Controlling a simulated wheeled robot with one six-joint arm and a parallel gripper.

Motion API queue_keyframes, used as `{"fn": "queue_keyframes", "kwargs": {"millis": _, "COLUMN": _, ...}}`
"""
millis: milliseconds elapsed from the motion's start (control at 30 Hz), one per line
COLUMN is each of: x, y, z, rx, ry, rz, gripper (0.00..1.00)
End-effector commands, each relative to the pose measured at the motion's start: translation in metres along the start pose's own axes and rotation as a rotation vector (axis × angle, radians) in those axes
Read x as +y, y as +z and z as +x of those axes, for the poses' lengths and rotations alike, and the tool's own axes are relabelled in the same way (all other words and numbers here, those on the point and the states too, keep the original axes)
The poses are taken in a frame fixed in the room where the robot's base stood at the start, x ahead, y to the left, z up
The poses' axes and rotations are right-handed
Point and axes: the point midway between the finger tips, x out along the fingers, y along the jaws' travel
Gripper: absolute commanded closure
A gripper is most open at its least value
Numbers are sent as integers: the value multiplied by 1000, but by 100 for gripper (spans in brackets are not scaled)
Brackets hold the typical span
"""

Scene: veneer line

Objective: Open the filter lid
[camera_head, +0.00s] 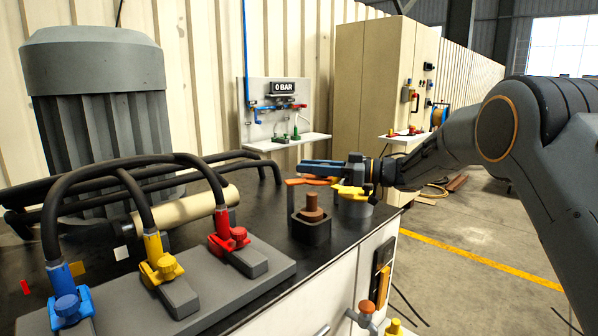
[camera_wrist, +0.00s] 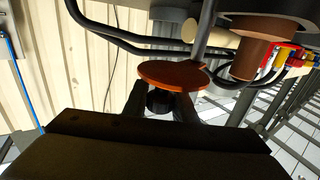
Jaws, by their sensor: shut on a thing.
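The filter lid seems to be the orange-brown disc (camera_wrist: 172,75) with a dark knob (camera_wrist: 160,102) in the wrist view. My gripper (camera_wrist: 162,110) is shut on this knob, one finger on each side of it. In the head view my gripper (camera_head: 322,166) reaches in level from the right over the black bench top, and the orange disc (camera_head: 311,181) shows at its tips. A grey cylinder (camera_head: 357,211) stands below my gripper, with a yellow part near its top. I cannot tell whether the lid touches a filter body.
A dark block with a brown plug (camera_head: 311,212) stands close by to the left. Blue, yellow and red valves (camera_head: 228,238) with black hoses line the front left. A grey motor (camera_head: 95,100) stands at the back. Open floor lies to the right.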

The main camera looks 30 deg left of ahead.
Motion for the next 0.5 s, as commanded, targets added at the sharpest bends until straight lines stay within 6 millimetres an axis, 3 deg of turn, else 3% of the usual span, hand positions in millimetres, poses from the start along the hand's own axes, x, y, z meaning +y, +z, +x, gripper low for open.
{"fn": "queue_keyframes", "kwargs": {"millis": 333, "x": 0, "y": -1, "z": -1, "rx": 1, "ry": -3, "rz": 0, "gripper": 100}}
{"fn": "queue_keyframes", "kwargs": {"millis": 367, "x": 0, "y": -1, "z": -1, "rx": 1, "ry": -3, "rz": 0, "gripper": 74}}
{"fn": "queue_keyframes", "kwargs": {"millis": 467, "x": 0, "y": -1, "z": -1, "rx": 1, "ry": -2, "rz": 0, "gripper": 57}}
{"fn": "queue_keyframes", "kwargs": {"millis": 500, "x": 0, "y": -1, "z": -2, "rx": 1, "ry": -2, "rz": 0, "gripper": 57}}
